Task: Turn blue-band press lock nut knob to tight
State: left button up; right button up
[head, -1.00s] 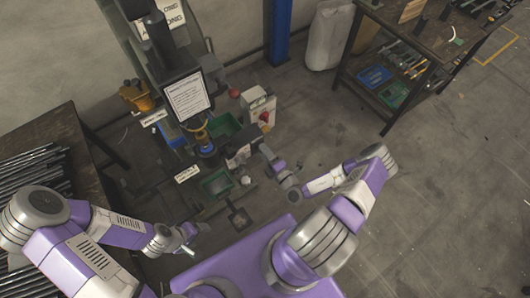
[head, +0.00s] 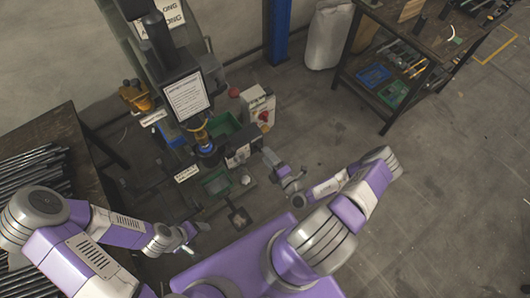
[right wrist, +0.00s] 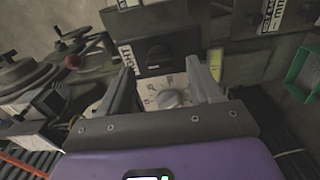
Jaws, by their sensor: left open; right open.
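The dark press (head: 181,62) stands at the back with a blue ring (head: 207,149) low on its column. My right gripper (head: 265,152) is beside the press, to the right of the ring. In the right wrist view it is open, its fingers (right wrist: 160,64) on either side of a dark knob (right wrist: 157,57) on a panel. A label reading like TIGHT (right wrist: 127,58) is left of that knob. A grey dial (right wrist: 170,98) with a numbered white face lies below it, also between the fingers. Contact cannot be told. My left gripper (head: 189,240) is open and empty, low at the left.
A box with a red button (head: 259,108) stands right of the press. Green bins (head: 222,128) and a yellow item (head: 135,96) are around it. A table of dark rods (head: 40,163) is at left, a shelved bench (head: 400,60) at back right. The right floor is clear.

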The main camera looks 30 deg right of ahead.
jog(key=s, duration=0.5)
jog(key=shift+d, duration=0.2)
dwell(0.3)
